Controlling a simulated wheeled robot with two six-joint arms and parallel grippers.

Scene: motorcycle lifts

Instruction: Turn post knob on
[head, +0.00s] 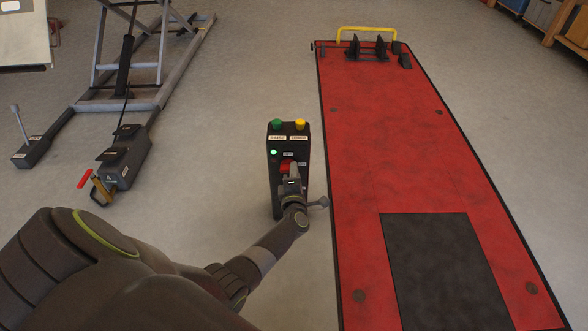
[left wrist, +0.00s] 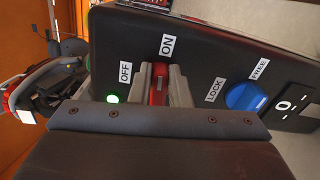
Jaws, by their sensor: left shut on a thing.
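The black control post (head: 274,187) stands on the floor left of the red lift. Its red post knob (head: 285,167) is on the front face, partly hidden by my left gripper (head: 292,174). In the left wrist view the red knob (left wrist: 158,88) sits between the grey fingers of my left gripper (left wrist: 160,86), which is shut on it. The OFF label (left wrist: 125,73) and ON label (left wrist: 168,45) are beside it; the knob's visible end points roughly toward ON. A green light (left wrist: 112,98) is lit near OFF. My right gripper is not in view.
A blue knob (left wrist: 246,97) with LOCK and FREE labels is on the same face. The red lift platform (head: 390,140) is right; a grey lift frame (head: 140,95) stands left.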

